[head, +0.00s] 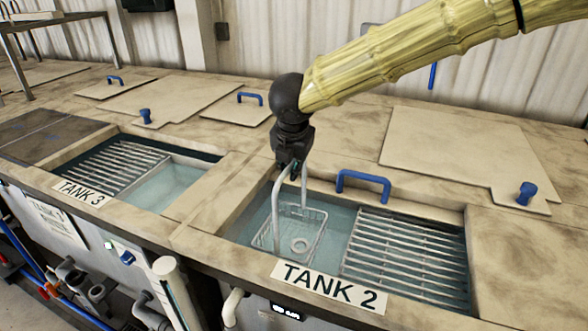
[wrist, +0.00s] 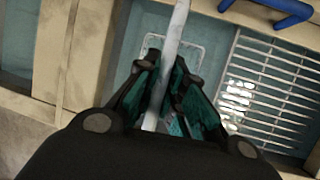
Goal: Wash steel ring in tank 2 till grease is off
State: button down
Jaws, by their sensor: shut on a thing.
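The steel ring (head: 300,245) lies in a wire basket (head: 318,222) in the water of tank 2 (head: 335,292). The basket has a tall bent handle (head: 278,205). My gripper (head: 293,165) is above the left part of tank 2, shut on the top of the handle. In the wrist view the handle (wrist: 170,50) runs between the two fingers of my gripper (wrist: 163,85), and part of the basket rim (wrist: 185,42) shows behind it. The ring is hidden in the wrist view. I cannot tell from here whether grease is on the ring.
A slatted rack (head: 405,255) fills the right part of tank 2. A blue handle (head: 363,182) stands at its back edge. Tank 3 (head: 175,185) lies to the left with its own rack (head: 120,165). Lids with blue handles lie on the counter behind. A wall stands at the back.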

notch_tip(320, 180, up, 15)
jog(key=p, duration=1)
jog(key=shift+r, duration=0.2)
dwell(0.5)
